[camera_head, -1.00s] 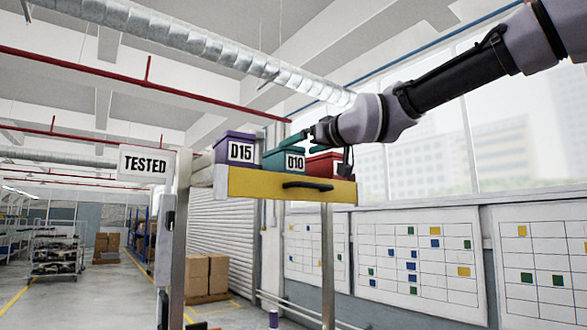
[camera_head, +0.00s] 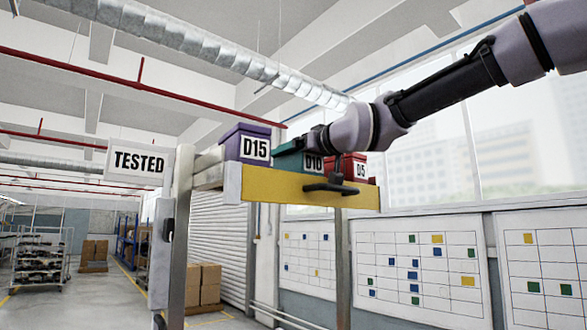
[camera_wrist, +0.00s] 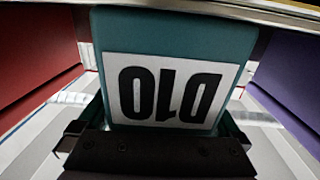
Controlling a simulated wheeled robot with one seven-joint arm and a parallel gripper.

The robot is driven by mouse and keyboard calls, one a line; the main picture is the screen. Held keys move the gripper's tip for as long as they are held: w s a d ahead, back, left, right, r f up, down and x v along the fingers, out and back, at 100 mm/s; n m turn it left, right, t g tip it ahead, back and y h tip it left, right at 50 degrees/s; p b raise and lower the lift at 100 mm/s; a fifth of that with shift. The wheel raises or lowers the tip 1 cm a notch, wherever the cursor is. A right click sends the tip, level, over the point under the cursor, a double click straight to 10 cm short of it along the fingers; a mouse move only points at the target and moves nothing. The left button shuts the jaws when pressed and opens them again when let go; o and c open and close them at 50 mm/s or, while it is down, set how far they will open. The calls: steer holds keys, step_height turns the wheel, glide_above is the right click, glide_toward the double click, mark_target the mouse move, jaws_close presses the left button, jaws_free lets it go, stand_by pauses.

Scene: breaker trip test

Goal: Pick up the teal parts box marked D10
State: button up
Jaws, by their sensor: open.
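The teal parts box marked D10 (camera_head: 290,162) sits in a yellow-fronted tray (camera_head: 270,185), between two other boxes. My gripper (camera_head: 322,140) is at this box and hides part of its label in the head view. In the wrist view the teal box (camera_wrist: 175,40) fills the middle, its white D10 label upside down. My gripper (camera_wrist: 160,125) is open there, with its dark body at the bottom and a finger part low on each side of the box. I cannot tell whether the fingers touch it.
A purple box marked D15 (camera_head: 247,143) stands left of the teal box, a red box marked D5 (camera_head: 350,167) right of it. Both stand close. A TESTED sign (camera_head: 140,164) is at the left.

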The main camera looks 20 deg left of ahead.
steer(key=c, duration=1.5)
steer(key=shift+r, duration=0.1)
